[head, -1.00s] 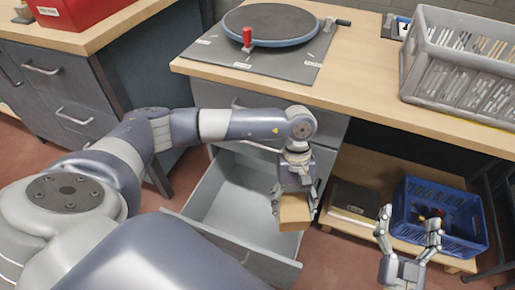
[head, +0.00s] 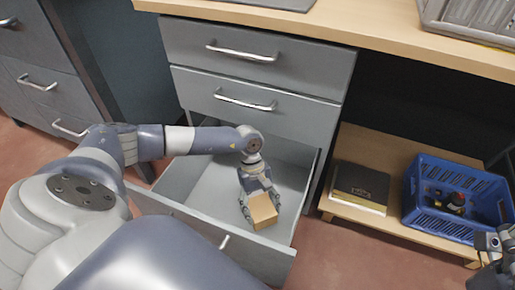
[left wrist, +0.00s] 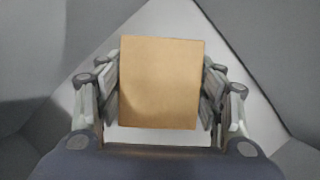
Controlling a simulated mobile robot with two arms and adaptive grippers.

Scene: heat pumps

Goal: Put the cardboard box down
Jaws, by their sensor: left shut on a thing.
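The cardboard box (head: 263,211) is a small plain brown box. My left gripper (head: 259,204) is shut on it and holds it inside the open bottom drawer (head: 190,190). In the left wrist view the box (left wrist: 160,83) sits between the two fingers of my left gripper (left wrist: 160,90), with the grey drawer walls around it. Whether the box touches the drawer floor is hard to tell. My right gripper (head: 492,243) is partly in view at the right edge; its fingers are not clear.
Two shut drawers with bar handles (head: 245,103) are above the open one. A low wooden shelf (head: 390,223) to the right bears a dark book (head: 360,186) and a blue crate (head: 440,220) with small items. The wooden worktop (head: 370,45) is above.

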